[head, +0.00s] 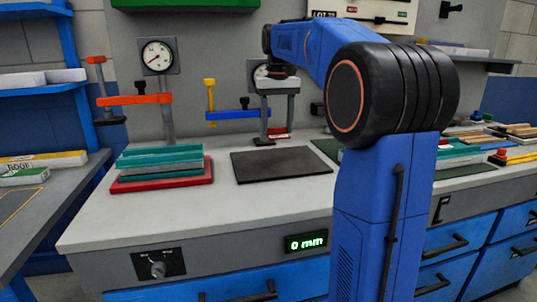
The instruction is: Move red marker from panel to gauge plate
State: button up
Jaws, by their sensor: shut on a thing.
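My gripper (277,128) is small in the head view, hanging fingers down in front of the back wall, above the far part of the bench. It is shut on a small red piece (280,132) at its fingertips, which looks like the red marker. A round dial gauge (157,56) on a square grey plate is on a post at the left, well apart from my gripper. A second gauge (262,74) is partly hidden behind my gripper. A red base (165,184) carries stacked teal-and-grey panel layers (160,160). I cannot tell which plate is the gauge plate.
An orange clamp (135,100) and a blue clamp (235,114) stand at the back. A dark mat (281,165) lies bare on the bench (230,212). A display (306,242) reads 0 mm. My arm hides the bench right of centre. More layers and tools lie at right.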

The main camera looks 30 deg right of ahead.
jog(key=shift+f, duration=3.95)
jog(key=shift+f, duration=0.15)
jog(key=o, duration=1)
jog(key=shift+o, duration=0.2)
notch_tip(320, 180, up, 12)
jog(key=shift+r, duration=0.15)
